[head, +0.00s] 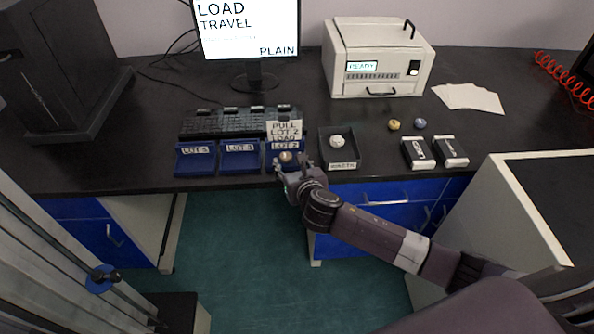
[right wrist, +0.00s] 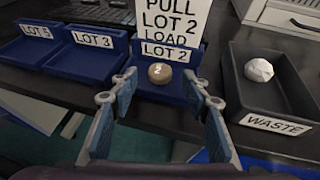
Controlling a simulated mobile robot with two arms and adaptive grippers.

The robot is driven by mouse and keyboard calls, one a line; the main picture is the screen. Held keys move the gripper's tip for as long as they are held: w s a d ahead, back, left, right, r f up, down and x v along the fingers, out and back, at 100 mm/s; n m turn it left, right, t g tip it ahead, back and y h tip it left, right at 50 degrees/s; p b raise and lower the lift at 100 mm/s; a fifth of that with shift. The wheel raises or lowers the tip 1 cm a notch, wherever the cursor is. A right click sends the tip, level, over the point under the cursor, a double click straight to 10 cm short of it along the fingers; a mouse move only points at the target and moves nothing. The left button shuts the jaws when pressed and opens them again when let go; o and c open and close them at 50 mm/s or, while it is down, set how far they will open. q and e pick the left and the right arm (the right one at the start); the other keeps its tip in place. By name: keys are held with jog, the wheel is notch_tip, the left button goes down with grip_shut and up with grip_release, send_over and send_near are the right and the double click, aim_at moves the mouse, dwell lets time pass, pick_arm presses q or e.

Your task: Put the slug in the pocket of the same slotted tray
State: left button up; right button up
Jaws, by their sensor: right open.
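A round tan slug (right wrist: 160,73) marked "2" sits in the blue LOT 2 tray (right wrist: 172,93); in the head view the slug (head: 286,157) shows at the tray's front. My right gripper (right wrist: 160,100) is open and empty. Its two blue-padded fingers stand apart at the front of the LOT 2 tray, with the slug beyond and between them in the wrist picture. In the head view the right gripper (head: 293,167) is at the bench's front edge. I cannot make out a slot or pocket in the tray. My left gripper is not in view.
LOT 3 (head: 240,165) and LOT 5 (head: 195,165) trays stand to the left. A sign (head: 285,131) stands behind LOT 2. The waste tray (head: 341,165), holding a whitish lump (head: 337,141), is close on the right. Two black-and-white boxes (head: 417,153) (head: 450,151) lie farther right.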

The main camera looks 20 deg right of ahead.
jog(key=v, duration=0.8)
jog(key=shift+s+r, duration=0.1)
jog(key=shift+r, duration=0.05)
jog(key=s+a+f+m+g+y, duration=0.1)
jog(key=s+a+f+m+y, duration=0.15)
jog(key=a+f+m, duration=0.7)
jog(key=s+d+f+m+g, duration=0.1)
jog(key=s+d+f+m, duration=0.25)
jog(key=f, duration=0.35)
jog(key=s+d+f+m+g, duration=0.25)
jog(key=f+m, duration=0.25)
jog(key=f, duration=0.3)
jog(key=s+d+f+m+g, duration=0.1)
jog(key=s+d+f+m, duration=0.25)
jog(key=f, duration=0.35)
jog(key=s+d+f+m+g+h, duration=0.3)
jog(key=s+f+m, duration=0.4)
jog(key=s+f, duration=0.95)
jog(key=s+f+m+g, duration=0.2)
jog(key=s, duration=0.8)
jog(key=s+f+m+g+y, duration=0.1)
jog(key=s+f+m+g, duration=0.1)
jog(key=s, duration=0.8)
jog(key=shift+s+d+f, duration=0.15)
jog(key=shift+s+d, duration=0.1)
jog(key=shift+d, duration=0.1)
